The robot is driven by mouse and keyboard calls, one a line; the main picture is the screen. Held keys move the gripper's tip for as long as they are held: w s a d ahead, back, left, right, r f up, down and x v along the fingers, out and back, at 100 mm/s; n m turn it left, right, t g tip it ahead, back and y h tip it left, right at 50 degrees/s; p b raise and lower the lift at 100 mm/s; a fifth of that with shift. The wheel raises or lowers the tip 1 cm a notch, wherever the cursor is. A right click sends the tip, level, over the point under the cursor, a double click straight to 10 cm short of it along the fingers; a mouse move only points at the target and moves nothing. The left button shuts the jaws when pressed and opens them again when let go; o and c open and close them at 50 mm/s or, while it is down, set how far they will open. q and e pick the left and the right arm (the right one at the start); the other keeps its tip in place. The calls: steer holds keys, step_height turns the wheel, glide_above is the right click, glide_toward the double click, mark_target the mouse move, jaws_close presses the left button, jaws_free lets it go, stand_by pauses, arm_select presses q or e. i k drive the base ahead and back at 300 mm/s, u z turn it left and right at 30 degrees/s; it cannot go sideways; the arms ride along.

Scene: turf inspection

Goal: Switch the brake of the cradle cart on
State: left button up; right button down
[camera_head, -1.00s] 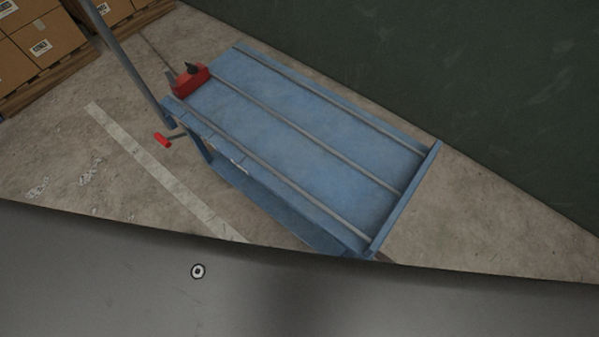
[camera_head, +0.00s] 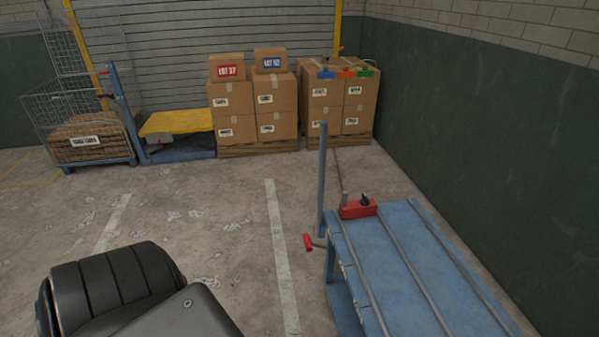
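The blue cart (camera_head: 405,262) with grey rails along its top stands at the lower right, its near end cut off by the frame. A red box (camera_head: 358,208) with a black knob sits at the cart's far end. A red-gripped lever (camera_head: 308,242) sticks out from the cart's left side near the far end, beside an upright grey post (camera_head: 323,180). I cannot tell which of these is the brake or how it is set. Neither of my grippers is in view. A dark rounded part of mine fills the lower left.
Stacked cartons (camera_head: 235,110) stand on pallets at the back. A yellow-topped cart (camera_head: 175,122) and a wire cage (camera_head: 80,130) are at the back left. A dark green wall (camera_head: 480,140) runs along the right. The concrete floor left of the cart is mostly clear.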

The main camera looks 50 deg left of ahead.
mark_target(308, 245)
steer(key=u, duration=0.5)
steer(key=k, duration=1.25)
steer(key=u, duration=1.2)
steer(key=i, duration=0.95)
steer(key=z, duration=0.15)
